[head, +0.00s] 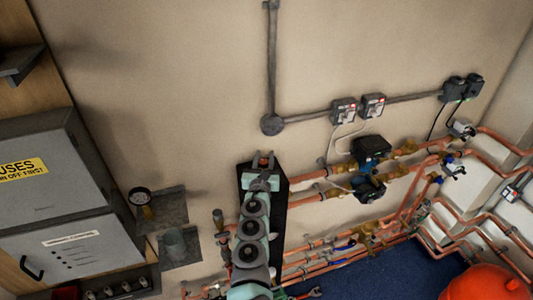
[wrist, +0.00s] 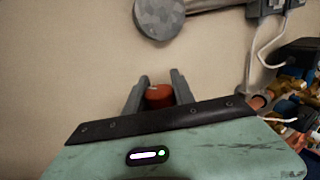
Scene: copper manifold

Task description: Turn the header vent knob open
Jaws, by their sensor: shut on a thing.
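The header vent knob (wrist: 159,96) is a small red-orange cylinder with a pale mark on its top, seen in the wrist view. My gripper (wrist: 158,88) has its two grey fingers on either side of the knob, shut on it. In the head view my gripper (head: 263,158) is at the top of a dark panel against the wall, and a bit of red shows between its fingers. The knob's lower part and whatever it is mounted on are hidden behind my gripper body.
Copper pipes (head: 330,192) with a dark pump (head: 370,150) run right of my gripper. A round grey junction box (head: 271,124) and conduit sit above.

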